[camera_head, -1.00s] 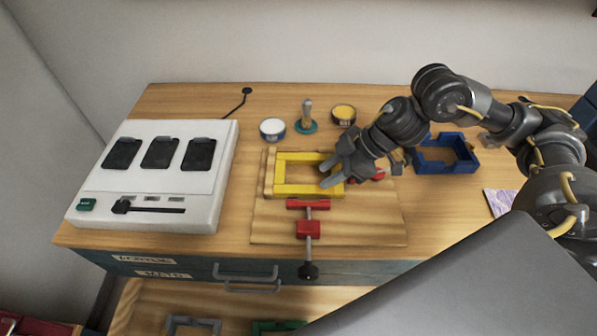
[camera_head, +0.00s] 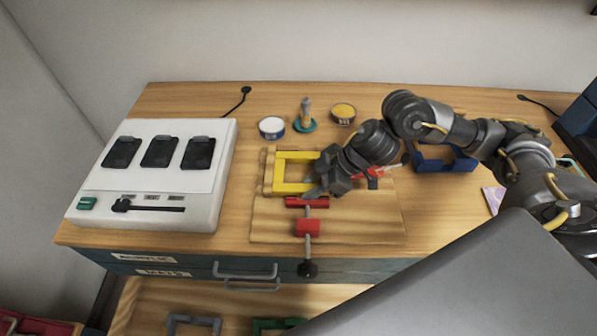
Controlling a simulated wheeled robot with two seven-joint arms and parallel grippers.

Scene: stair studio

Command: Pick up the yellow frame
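The yellow frame (camera_head: 279,171) lies flat on the wooden clamping board (camera_head: 274,226), against the wooden strips at its left and back. Its right side is hidden behind my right gripper (camera_head: 312,180). The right gripper reaches in from the right, low over the frame's right side. Its fingers look apart, one near the frame's back right and one near its front right corner. I cannot tell whether they touch the frame. My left gripper is not in view.
A red clamp (camera_head: 307,228) stands in front of the frame, and another red clamp (camera_head: 373,171) lies right of it. A blue frame (camera_head: 445,162) is behind my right arm. A white device (camera_head: 154,175) stands at left. Tins (camera_head: 272,127) and a brush (camera_head: 305,113) stand behind.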

